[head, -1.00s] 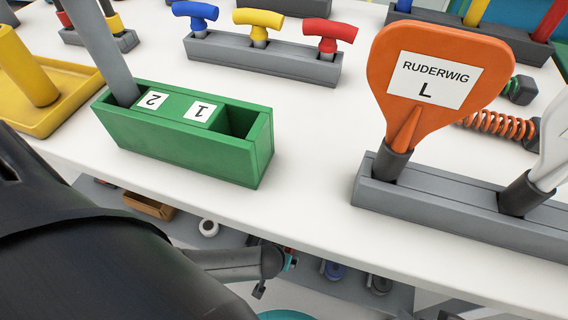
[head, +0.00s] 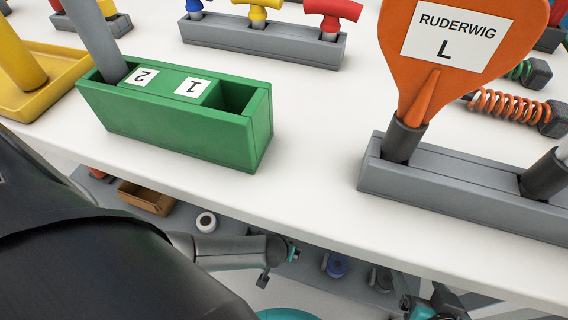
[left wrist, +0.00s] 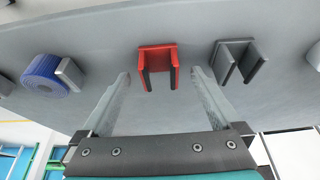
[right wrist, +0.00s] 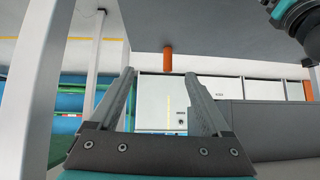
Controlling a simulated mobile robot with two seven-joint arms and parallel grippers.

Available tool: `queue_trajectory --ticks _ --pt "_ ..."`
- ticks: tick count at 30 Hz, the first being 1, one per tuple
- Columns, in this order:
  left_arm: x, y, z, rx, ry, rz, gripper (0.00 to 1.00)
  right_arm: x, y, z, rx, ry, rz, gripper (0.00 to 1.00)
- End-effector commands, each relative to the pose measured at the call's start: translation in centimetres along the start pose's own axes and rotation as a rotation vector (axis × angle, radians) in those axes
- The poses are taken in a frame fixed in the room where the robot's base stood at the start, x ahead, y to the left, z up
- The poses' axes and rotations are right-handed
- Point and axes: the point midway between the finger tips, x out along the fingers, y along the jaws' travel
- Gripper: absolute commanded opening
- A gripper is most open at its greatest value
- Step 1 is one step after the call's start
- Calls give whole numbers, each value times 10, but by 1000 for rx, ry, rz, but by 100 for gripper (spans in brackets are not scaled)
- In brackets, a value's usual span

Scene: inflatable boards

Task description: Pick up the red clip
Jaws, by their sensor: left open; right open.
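The red clip (left wrist: 158,66) is a U-shaped holder with dark inner faces, on a grey surface in the left wrist view. My left gripper (left wrist: 160,78) is open; its two fingers reach toward the surface on either side of the clip, and I cannot tell how far off they are. I cannot make out the red clip in the head view. My right gripper (right wrist: 159,76) is open and empty, under a grey panel with an orange cylinder (right wrist: 167,59) beyond its fingertips.
A grey clip (left wrist: 235,60) is right of the red one, and a blue roll (left wrist: 46,74) in a holder is to the left. On the white table stand a green box (head: 180,125), an orange paddle (head: 445,55) in a grey rack (head: 455,185), and a yellow tray (head: 50,95).

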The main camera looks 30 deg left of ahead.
Motion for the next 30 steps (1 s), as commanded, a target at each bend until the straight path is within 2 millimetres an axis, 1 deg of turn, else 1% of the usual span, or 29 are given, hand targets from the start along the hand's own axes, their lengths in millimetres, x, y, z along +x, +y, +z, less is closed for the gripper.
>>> queue_trajectory --ticks 6,13,18,25,30 --pt "10 0 0 -1 0 1 98 9 -13 -7 7 118 -35 82" --pt "18 0 0 -1 0 0 98 12 -24 -14 17 224 -64 82" --pt "19 0 0 -1 0 1 98 11 -26 -18 20 257 -72 82" --pt "19 0 0 -1 0 1 98 11 -26 -18 21 259 -72 82" --pt "19 0 0 -1 0 1 78 11 -26 -18 21 258 -72 82"
